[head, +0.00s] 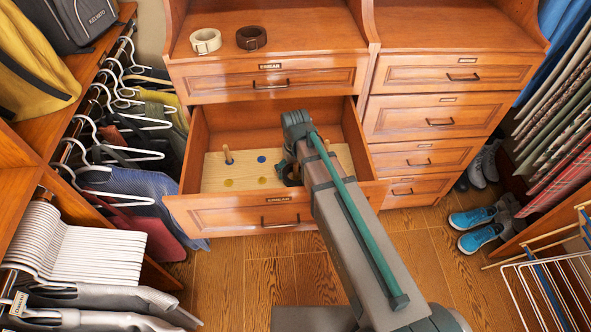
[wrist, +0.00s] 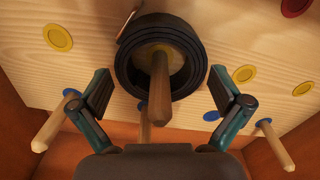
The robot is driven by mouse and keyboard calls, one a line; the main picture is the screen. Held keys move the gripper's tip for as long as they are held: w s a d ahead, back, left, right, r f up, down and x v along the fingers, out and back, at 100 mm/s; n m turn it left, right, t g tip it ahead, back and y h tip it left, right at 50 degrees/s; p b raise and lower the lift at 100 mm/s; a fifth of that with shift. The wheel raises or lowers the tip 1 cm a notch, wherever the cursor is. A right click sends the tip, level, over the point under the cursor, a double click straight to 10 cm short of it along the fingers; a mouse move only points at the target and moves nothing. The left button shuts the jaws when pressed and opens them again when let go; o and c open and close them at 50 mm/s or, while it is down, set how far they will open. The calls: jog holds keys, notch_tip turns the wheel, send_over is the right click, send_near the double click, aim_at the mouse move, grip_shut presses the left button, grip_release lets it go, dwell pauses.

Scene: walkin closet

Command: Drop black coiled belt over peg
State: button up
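The black coiled belt (wrist: 127,75) is around a wooden peg (wrist: 159,88) in the wrist view, with the peg standing up through its open centre. A yellow disc shows at the peg's base inside the coil. The belt appears to lie at the board, but its underside is hidden. My gripper (wrist: 160,92) is open, with one finger on each side of the belt and a visible gap at both. In the head view my gripper (head: 291,172) is inside the open drawer, and my arm hides most of the belt and its peg.
The pale wooden board (head: 215,172) in the open drawer (head: 235,207) has other pegs, including one at left (head: 228,155), and coloured discs. A white belt (head: 206,41) and a brown belt (head: 251,38) lie coiled on the shelf above. Drawer walls surround my gripper.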

notch_tip(320, 180, up, 12)
dwell(0.8)
dwell(0.4)
